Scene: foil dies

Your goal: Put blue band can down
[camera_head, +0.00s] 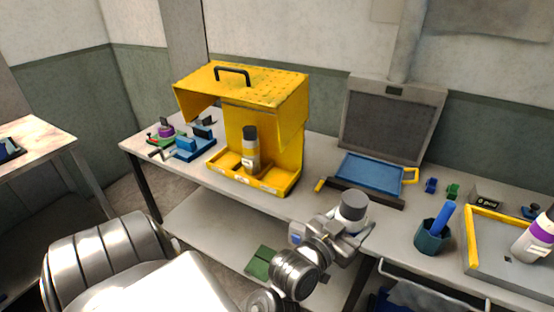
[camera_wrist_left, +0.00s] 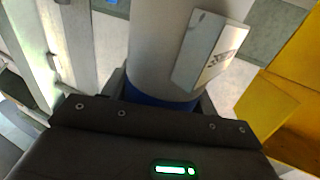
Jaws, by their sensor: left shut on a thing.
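My left gripper (camera_head: 347,234) is shut on the blue band can (camera_head: 353,207), a pale grey can whose grey top shows above the fingers in the head view. It is in front of the long table, near its front edge; I cannot tell whether it touches anything below. In the left wrist view the can's grey body (camera_wrist_left: 158,45) carries a silver label, and its blue band (camera_wrist_left: 158,97) sits low at the dark gripper (camera_wrist_left: 160,118). My right gripper is out of view.
A yellow hooded stand (camera_head: 275,134) holds a dark-capped can (camera_head: 250,152). A blue screen frame (camera_head: 369,175) lies behind the held can. To the right are a dark cup (camera_head: 431,239) and a yellow-edged tray (camera_head: 480,262) with a purple-banded can (camera_head: 535,240). Small tools crowd the left end.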

